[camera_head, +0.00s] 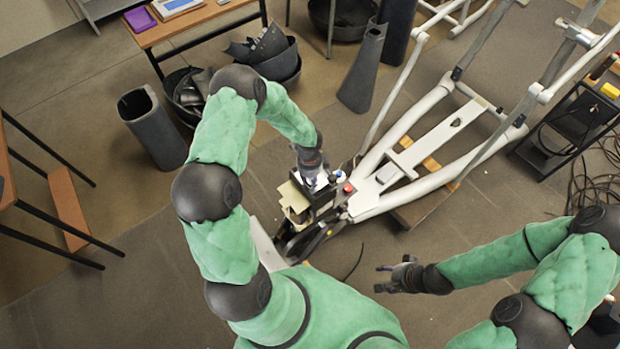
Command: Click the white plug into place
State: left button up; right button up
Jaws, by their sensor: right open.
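The white elliptical trainer (432,145) lies on the floor, with its dark opened drive end (322,222) near the picture's middle. My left gripper (312,176) reaches down over this end. Small white parts show right beside and below its fingers; I cannot tell which one is the white plug, or whether the fingers hold it. The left fingers are largely hidden by the wrist and too small to judge. My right gripper (380,278) is open and empty, pointing left above bare floor, apart from the trainer.
A red knob (348,188) sits on the drive end. A loose black cable (355,262) lies nearby. Dark bins (153,128) and shroud parts (362,75) stand behind. A black cart (573,130) with cables stands at right, wooden benches at left.

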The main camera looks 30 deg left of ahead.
pick_arm(q)
jog(key=o, duration=0.3)
jog(key=shift+s+f, duration=0.1)
jog(key=shift+f, duration=0.05)
notch_tip(320, 180, up, 12)
jog(key=shift+a, duration=0.1)
dwell(0.4)
dwell(0.4)
